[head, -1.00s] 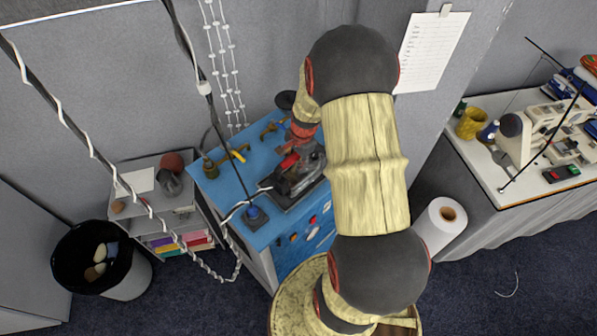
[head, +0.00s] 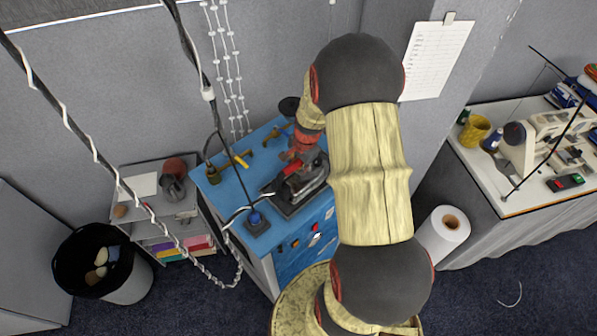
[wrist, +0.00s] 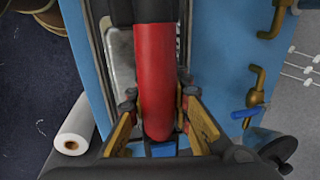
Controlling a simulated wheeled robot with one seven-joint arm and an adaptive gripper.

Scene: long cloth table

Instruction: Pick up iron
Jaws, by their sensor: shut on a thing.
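The iron (head: 299,181) is on the blue-topped cabinet (head: 226,189) in the head view, above or on a dark rest plate (head: 291,209). I cannot tell whether it touches the plate. In the wrist view its red handle (wrist: 154,60) runs down the middle, with the grey body partly hidden beneath. My gripper (wrist: 158,98) is shut on the handle, one brass-coloured finger on each side. In the head view my arm hides part of the cabinet, and the fingers are too small to make out.
A white roll (head: 444,232) is right of the cabinet. A black bin (head: 92,262) is at left, and a table with a sewing machine (head: 530,150) at right.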

